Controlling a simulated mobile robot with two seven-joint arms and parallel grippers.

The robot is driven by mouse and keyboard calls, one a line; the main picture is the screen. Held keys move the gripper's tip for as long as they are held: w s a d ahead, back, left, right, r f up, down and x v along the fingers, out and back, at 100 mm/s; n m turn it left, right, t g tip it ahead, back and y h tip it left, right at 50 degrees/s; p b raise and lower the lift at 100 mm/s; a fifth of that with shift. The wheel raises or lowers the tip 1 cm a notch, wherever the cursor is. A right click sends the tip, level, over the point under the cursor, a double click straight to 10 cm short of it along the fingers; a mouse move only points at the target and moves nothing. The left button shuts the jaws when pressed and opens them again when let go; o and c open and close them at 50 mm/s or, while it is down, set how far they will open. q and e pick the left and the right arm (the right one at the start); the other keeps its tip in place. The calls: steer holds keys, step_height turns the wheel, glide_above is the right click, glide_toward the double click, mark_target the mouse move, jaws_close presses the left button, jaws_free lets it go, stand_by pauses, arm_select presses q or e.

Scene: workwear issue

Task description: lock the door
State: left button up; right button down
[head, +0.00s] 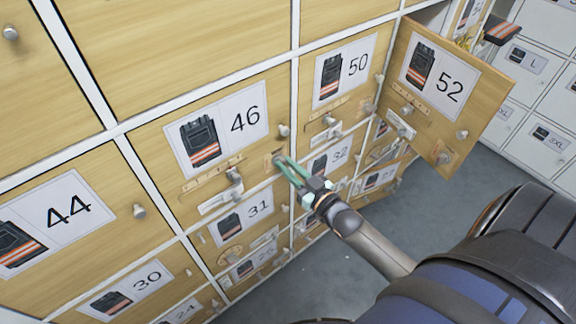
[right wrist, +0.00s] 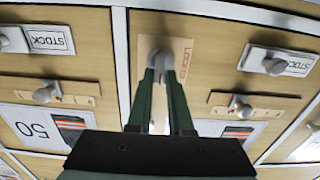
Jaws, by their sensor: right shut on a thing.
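The wooden locker door 46 (head: 160,137) looks flush in its frame, with a picture of dark workwear and the number 46 on its label. A lock plate with a small knob (right wrist: 159,57) sits at its lower right corner; part of the word LOCKED shows in red on the plate (right wrist: 182,47) in the right wrist view. My right gripper (head: 281,160) is shut on this knob, its green fingers either side of it; it also shows in the right wrist view (right wrist: 161,80). The knob's exact turn is partly hidden by the fingers. My left gripper is not in view.
Door 52 (head: 485,100) stands open at the right, jutting toward the room. Closed doors 50 (head: 310,110), 44 (head: 95,235) and 31 (head: 262,225) surround door 46. White lockers (head: 548,100) stand behind at the right. Grey floor (head: 400,215) is clear.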

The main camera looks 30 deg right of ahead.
steer(key=shift+n, duration=0.4)
steer(key=n, duration=1.1)
steer(key=a+f+n, duration=0.1)
steer(key=n, duration=0.5)
stand_by(0.3)
steer(key=shift+n, duration=0.3)
steer(key=c, duration=0.8)
jaws_free()
steer(key=shift+s, duration=0.1)
